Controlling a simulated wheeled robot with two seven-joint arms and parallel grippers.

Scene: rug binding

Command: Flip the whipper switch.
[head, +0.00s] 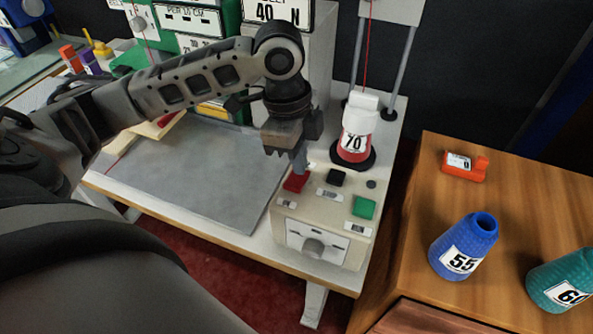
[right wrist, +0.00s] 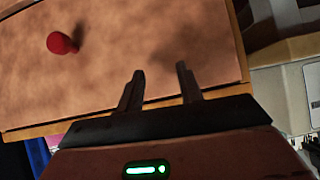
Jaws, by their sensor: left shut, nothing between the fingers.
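A cream control box (head: 283,222) stands at the front right corner of the white table. On its top are a red switch (head: 295,182), a black button (head: 337,177) and a green button (head: 363,207); a label by the black one seems to read STOP. I cannot read which one is marked whipper. My left gripper (head: 300,166) is shut and points down just above the red switch; whether it touches is unclear. My right gripper (right wrist: 158,85) is open and empty in the right wrist view, over a brown wooden surface (right wrist: 120,60) with a red knob (right wrist: 62,43).
A red cone of thread marked 70 (head: 355,142) stands behind the box, between grey posts. A grey plate (head: 190,178) lies left of the box. On the wooden cabinet (head: 420,205) are a blue cone marked 55 (head: 465,247), a teal cone (head: 562,280) and an orange tool (head: 465,166).

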